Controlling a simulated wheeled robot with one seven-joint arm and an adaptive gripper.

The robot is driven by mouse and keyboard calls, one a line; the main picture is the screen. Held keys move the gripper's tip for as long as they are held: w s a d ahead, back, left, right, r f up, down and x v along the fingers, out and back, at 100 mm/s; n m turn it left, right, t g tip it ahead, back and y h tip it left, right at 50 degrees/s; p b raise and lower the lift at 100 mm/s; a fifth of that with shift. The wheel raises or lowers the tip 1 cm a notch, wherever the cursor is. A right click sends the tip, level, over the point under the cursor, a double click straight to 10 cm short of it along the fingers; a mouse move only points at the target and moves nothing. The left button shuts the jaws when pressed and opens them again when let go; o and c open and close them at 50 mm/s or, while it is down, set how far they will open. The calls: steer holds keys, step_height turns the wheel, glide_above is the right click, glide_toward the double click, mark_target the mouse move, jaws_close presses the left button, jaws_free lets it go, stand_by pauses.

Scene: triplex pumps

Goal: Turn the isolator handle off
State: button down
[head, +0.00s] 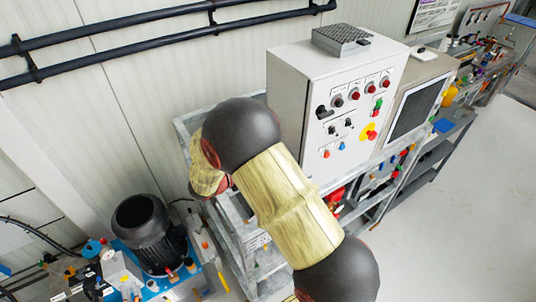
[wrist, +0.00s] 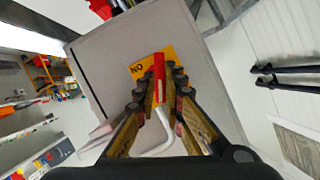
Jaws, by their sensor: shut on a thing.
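In the wrist view, the red isolator handle (wrist: 159,66) sits in front of a yellow plate (wrist: 140,70) on the grey side of a cabinet (wrist: 105,65). Letters on the plate read "NO" in this picture. My gripper (wrist: 159,92) has a finger on each side of the handle and is shut on it. The fingers hide part of the handle and plate. A pale bent rod (wrist: 164,128) shows between the fingers. In the head view, my arm crosses in front of the cabinet's left edge, and the gripper and handle are hidden.
In the head view, the cabinet front (head: 350,115) carries several buttons, beside a dark screen (head: 416,108). A black motor (head: 148,235) stands on a blue bench at lower left. Black pipes (head: 140,45) run along the wall. Open floor lies at right.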

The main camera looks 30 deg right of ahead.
steer(key=n+g+p, duration=0.2)
steer(key=n+p, duration=0.1)
steer(key=p, duration=0.4)
steer(key=shift+w+r+p, duration=0.1)
steer(key=shift+w+p, duration=0.05)
steer(key=shift+p, duration=0.2)
steer(key=shift+g+p, duration=0.3)
steer(key=shift+g, duration=0.1)
steer(key=c, duration=1.9)
jaws_free()
steer(key=shift+w, duration=0.1)
steer(key=v, duration=1.2)
